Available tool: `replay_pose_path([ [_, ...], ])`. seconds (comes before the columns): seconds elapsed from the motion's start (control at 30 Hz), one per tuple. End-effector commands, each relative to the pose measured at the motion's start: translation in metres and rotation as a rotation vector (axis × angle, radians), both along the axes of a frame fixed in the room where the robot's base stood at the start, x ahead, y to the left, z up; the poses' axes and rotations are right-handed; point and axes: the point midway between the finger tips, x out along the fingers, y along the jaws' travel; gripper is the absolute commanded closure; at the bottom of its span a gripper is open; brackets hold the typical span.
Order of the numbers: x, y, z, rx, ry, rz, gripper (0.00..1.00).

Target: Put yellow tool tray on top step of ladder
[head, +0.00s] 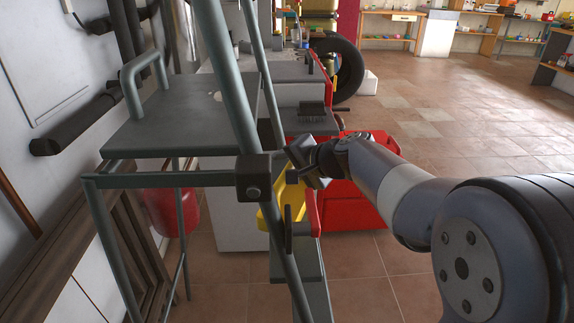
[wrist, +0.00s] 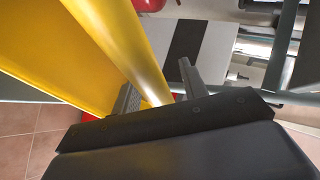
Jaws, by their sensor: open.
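The yellow tool tray (head: 272,214) shows partly behind a ladder rail, low in the middle of the head view. In the wrist view the yellow tray (wrist: 60,45) fills the upper left. My gripper (head: 300,165) is at the tray's upper end, beside the ladder rail. In the wrist view my gripper (wrist: 158,85) is open, with the tray's yellow edge between its two fingers. Whether a finger touches it I cannot tell. The ladder's top step (head: 185,125) appears to be the flat grey platform at left, with nothing on it.
Ladder rails (head: 238,85) and a dark joint block (head: 254,178) stand close to my gripper. A red cabinet (head: 350,200) and a bench with a tire (head: 348,68) are behind. A red bucket (head: 165,212) hangs below the platform. Tiled floor (head: 480,120) at right is clear.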

Motion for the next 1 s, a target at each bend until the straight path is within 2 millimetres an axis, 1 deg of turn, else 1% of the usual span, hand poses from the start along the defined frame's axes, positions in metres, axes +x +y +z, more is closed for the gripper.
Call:
replay_pose_path([
  [0.07,0.000,0.000,0.004,0.000,0.000,0.000,0.59],
  [0.17,-0.008,-0.008,0.012,0.000,-0.003,-0.003,0.59],
  [0.4,-0.042,-0.038,0.039,0.000,-0.003,-0.005,0.59],
  [0.6,-0.066,-0.059,0.057,0.000,-0.001,-0.004,0.59],
  [0.8,-0.077,-0.067,0.064,0.000,-0.001,-0.001,0.59],
  [1.0,-0.078,-0.068,0.064,0.000,0.001,0.001,0.59],
])
